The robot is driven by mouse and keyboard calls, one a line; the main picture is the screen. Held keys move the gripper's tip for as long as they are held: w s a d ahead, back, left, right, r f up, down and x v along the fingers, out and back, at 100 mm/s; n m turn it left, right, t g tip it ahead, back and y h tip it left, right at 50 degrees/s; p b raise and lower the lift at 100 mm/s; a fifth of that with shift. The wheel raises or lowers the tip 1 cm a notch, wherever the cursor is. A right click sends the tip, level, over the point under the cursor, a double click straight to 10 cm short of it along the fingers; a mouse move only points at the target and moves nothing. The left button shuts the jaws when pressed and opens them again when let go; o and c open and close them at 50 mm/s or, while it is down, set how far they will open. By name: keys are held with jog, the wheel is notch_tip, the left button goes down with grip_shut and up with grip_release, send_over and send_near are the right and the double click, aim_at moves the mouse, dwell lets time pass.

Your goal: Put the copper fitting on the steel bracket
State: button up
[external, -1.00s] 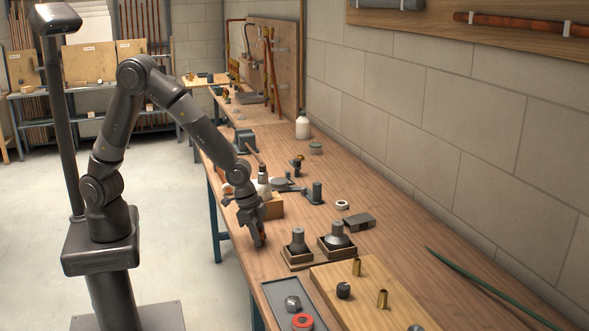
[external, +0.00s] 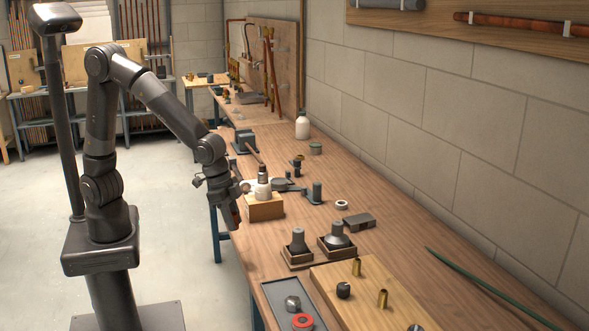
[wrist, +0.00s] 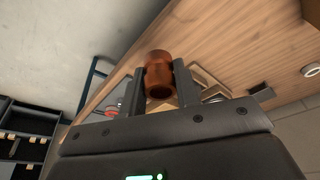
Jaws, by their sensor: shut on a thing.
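My gripper (external: 235,218) is shut on the copper fitting and holds it in the air near the left edge of the bench. In the wrist view, the copper fitting (wrist: 160,76) is a short reddish-brown tube clamped between the two fingers. In the external view it is a small reddish patch at the fingertips, mostly hidden. A grey-blue metal piece with a flat arm and an upright post (external: 317,192) stands on the bench to the right of my gripper. It may be the steel bracket; I cannot tell for sure.
A wooden block (external: 265,209) with a white bottle (external: 263,188) stands just right of my gripper. A wooden board (external: 330,276) with brass pieces and a grey tray (external: 278,288) are nearer.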

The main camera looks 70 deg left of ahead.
jog(key=shift+s+d+r, duration=0.3)
jog(key=shift+s, duration=0.05)
jog(key=shift+w+d+r, duration=0.15)
jog(key=shift+d+r, duration=0.05)
jog(key=w+d+r+n, duration=0.1)
jog(key=w+d, duration=0.1)
jog(key=w, duration=0.6)
jog(key=w+d+r, duration=0.1)
jog(key=w+r, duration=0.1)
jog(key=w, duration=0.6)
jog(key=n, duration=0.1)
send_over(354, 220)
jog(key=f, duration=0.4)
jog(key=s+f, duration=0.1)
jog(key=f, duration=0.2)
jog(key=shift+a, duration=0.2)
jog(key=shift+f, duration=2)
jog(key=shift+f, duration=0.1)
jog(key=o, duration=1)
jog(key=shift+c, duration=0.2)
